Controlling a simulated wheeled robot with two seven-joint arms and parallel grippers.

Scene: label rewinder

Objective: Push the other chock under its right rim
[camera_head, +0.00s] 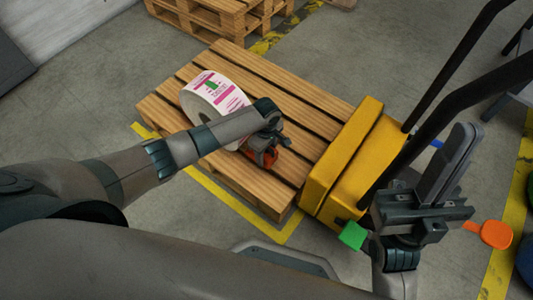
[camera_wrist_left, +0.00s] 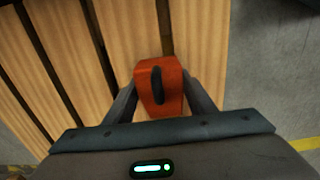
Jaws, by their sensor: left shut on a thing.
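The label roll (camera_head: 211,92), white with pink and green print, lies on its side on the wooden pallet (camera_head: 310,94). My left gripper (camera_head: 268,148) is shut on an orange-red chock (camera_head: 264,158), to the right of the roll at the pallet's near side. In the left wrist view the chock (camera_wrist_left: 171,78), with a dark slot, sits between the two fingers just over the slats. Whether it touches the roll or the slats is unclear. My left forearm hides the roll's lower part; no second chock shows. My right gripper (camera_head: 452,162) points up, away from the pallet; its jaw gap is unclear.
A yellow pallet truck (camera_head: 345,158) with black handle bars (camera_head: 440,100) stands at the pallet's right end. Stacked pallets (camera_head: 225,15) stand behind. Yellow floor lines border the pallet.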

